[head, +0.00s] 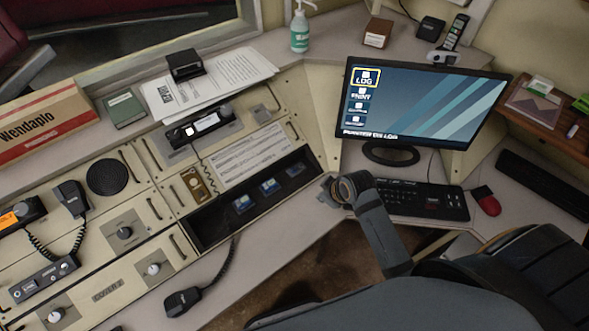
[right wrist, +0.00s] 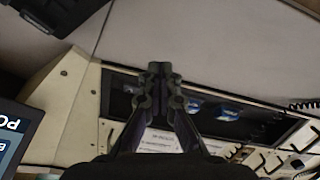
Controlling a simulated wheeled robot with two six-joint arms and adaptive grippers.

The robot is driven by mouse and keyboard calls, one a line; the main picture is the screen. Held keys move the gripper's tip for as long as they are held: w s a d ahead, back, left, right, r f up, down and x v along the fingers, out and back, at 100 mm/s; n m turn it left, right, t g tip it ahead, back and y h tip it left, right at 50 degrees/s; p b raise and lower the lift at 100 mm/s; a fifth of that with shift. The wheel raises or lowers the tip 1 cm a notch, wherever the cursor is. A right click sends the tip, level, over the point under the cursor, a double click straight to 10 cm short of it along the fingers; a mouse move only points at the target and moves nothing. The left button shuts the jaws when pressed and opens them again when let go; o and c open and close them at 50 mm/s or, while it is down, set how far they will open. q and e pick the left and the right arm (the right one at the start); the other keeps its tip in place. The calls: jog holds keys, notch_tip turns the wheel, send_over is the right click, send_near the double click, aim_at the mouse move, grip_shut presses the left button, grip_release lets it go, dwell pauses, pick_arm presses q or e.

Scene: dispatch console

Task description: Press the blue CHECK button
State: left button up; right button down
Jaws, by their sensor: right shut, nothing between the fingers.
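A dark recessed panel (head: 217,225) in the console holds three blue lit items (head: 270,186) in a row. Their labels are too small to read, so I cannot tell which, if any, is the CHECK button. In the right wrist view, blue items (right wrist: 228,112) show in the dark recess to the right of the fingers. My right gripper (head: 326,188) is shut and empty, to the right of the recess and in front of the monitor. Its closed fingertips (right wrist: 158,70) are seen near the recess edge in the right wrist view. My left gripper is not in view.
A monitor (head: 425,105) with an icon menu stands behind my right gripper. A keyboard (head: 425,201) and red mouse (head: 486,201) lie to its right. A handheld microphone (head: 182,301) lies at the front ledge, its cord running up past the recess. The ledge (head: 270,240) before the recess is mostly clear.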

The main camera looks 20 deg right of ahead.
jog(key=w+a+r+n+t+y, duration=0.1)
jog(key=w+a+r+n, duration=0.1)
jog(key=w+r+n, duration=0.2)
jog(key=w+a+r+n+t+y, duration=0.1)
jog(key=w+r+n, duration=0.3)
jog(key=w, duration=0.6)
jog(key=shift+w+a+n+t+y, duration=0.4)
jog(key=shift+a+y, duration=0.15)
jog(key=shift+y, duration=0.15)
jog(key=shift+b, duration=0.3)
jog(key=b, duration=0.7)
send_over(294, 170)
jog(key=f, duration=0.6)
jog(key=shift+s+d+f, duration=0.2)
jog(key=shift+s+f, duration=0.1)
jog(key=shift+f, duration=0.1)
jog(key=shift+f+b, duration=0.35)
jog(key=shift+f, duration=0.6)
jog(key=shift+f, duration=0.4)
